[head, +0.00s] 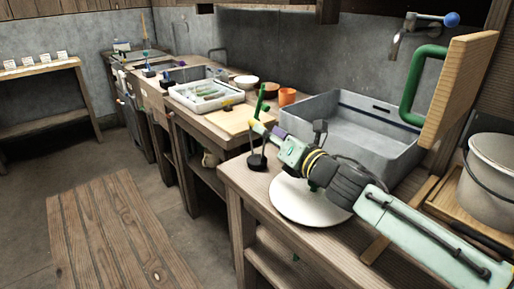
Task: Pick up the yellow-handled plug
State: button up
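My arm reaches in from the lower right, and its far end, with my gripper (264,131), is over the near bench. Small yellow, purple and green parts overlap there. I cannot tell which are fingers and which belong to another thing, nor whether my gripper is open or shut. A small yellow and dark thing (228,107) lies at the near edge of the white tray. It is too small to tell whether it is the yellow-handled plug. A black stand-like thing (257,161) is just below my gripper on the bench.
A large grey basin (375,112) stands behind my arm. A round white plate (290,207) lies under it. A white tray (190,103), an orange cup (287,96) and bowls are farther back. A board with a green handle (413,85) and a white bucket (492,180) are right.

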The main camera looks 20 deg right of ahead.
jog(key=p+x, duration=0.1)
jog(key=x, duration=0.5)
grip_shut()
dwell(0.5)
dwell(0.3)
